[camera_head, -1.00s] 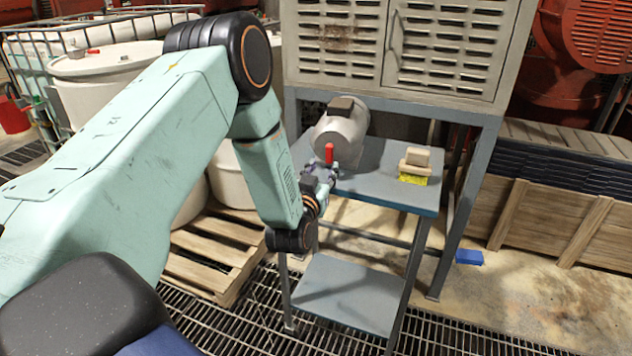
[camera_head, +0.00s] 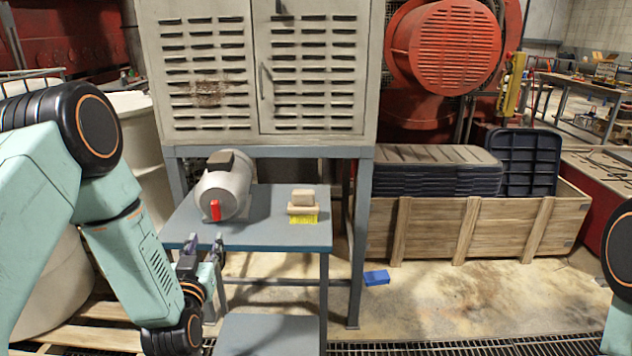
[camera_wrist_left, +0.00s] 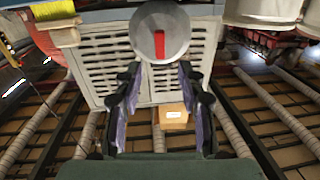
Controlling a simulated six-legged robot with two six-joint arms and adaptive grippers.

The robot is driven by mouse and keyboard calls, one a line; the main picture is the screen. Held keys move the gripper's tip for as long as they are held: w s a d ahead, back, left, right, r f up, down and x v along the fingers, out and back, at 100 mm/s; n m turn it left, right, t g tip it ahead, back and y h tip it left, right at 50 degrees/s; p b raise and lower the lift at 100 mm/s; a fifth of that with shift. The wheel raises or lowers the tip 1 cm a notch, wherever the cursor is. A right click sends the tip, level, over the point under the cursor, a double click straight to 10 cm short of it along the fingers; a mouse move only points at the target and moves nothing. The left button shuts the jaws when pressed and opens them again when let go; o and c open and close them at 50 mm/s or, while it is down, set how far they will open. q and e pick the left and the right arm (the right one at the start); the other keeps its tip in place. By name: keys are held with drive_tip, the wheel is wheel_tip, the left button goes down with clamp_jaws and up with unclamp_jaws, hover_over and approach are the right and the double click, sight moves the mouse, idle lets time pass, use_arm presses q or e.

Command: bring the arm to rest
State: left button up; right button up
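My left gripper (camera_head: 205,244) is at the front left edge of the blue-grey table (camera_head: 262,234). Its two fingers are apart with nothing between them, and its purple pads show in the left wrist view (camera_wrist_left: 160,105). A grey motor (camera_head: 226,187) with a red handle (camera_head: 215,209) stands on the table, beyond the fingertips; the motor also shows in the left wrist view (camera_wrist_left: 160,18). My left arm comes in from the left, bent at the elbow. Only a piece of my right arm shows at the right edge; its gripper is out of view.
A brush with yellow bristles (camera_head: 303,218) lies on the table right of the motor. A louvred cabinet (camera_head: 258,70) stands behind. A wooden crate (camera_head: 480,226) with black trays is at the right. A blue object (camera_head: 377,278) lies on the clear floor.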

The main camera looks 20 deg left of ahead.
sight(215, 214)
use_arm(q)
drive_tip(key=shift+w, duration=0.1)
drive_tip(key=x, duration=1.1)
drive_tip(key=shift+w+a, duration=0.2)
drive_tip(key=shift+w, duration=0.15)
